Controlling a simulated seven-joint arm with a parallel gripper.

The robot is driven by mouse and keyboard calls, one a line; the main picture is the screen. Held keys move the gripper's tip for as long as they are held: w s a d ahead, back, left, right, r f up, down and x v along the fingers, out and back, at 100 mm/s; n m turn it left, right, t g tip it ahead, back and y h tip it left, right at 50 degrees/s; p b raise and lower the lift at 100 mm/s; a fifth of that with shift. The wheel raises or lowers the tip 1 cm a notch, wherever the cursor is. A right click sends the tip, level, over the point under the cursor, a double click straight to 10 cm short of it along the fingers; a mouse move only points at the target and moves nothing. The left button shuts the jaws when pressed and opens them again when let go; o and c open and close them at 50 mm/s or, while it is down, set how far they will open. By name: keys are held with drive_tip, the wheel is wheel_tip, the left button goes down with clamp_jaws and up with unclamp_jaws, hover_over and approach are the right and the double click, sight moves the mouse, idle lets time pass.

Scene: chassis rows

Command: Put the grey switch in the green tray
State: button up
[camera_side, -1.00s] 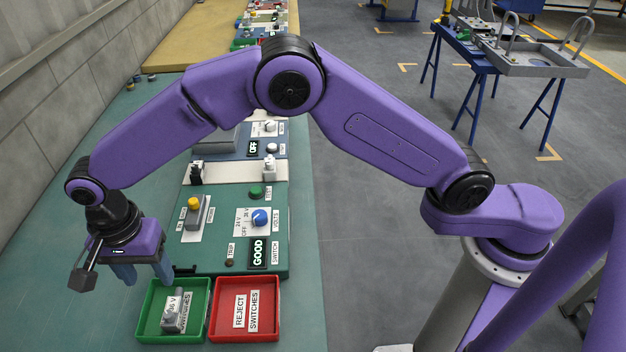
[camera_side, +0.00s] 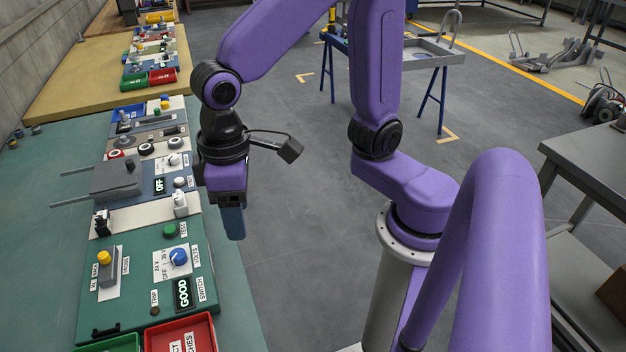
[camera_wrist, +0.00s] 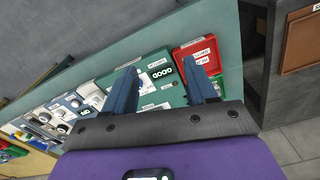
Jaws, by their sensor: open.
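The green tray (camera_side: 112,346) shows only as a rim strip at the bottom edge of the side view; its inside is out of frame. I cannot see the grey switch that lay in this tray in the earlier frame. My gripper (camera_side: 232,222) is beyond the right edge of the test panel, raised and pointing down, well away from the green tray. In the wrist view its two blue fingers (camera_wrist: 159,72) are spread with nothing between them.
The red reject tray (camera_side: 182,337) sits right of the green one. The green test panel (camera_side: 135,300) carries a grey block with a yellow button (camera_side: 107,268), a blue dial (camera_side: 178,257) and a lit GOOD display (camera_side: 183,293). A grey box with rods (camera_side: 117,180) stands behind.

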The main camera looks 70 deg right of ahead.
drive_tip(key=s+d+f+n, duration=0.1)
drive_tip(key=s+d+n, duration=0.5)
drive_tip(key=s+d, duration=0.4)
drive_tip(key=d, duration=0.3)
idle(0.7)
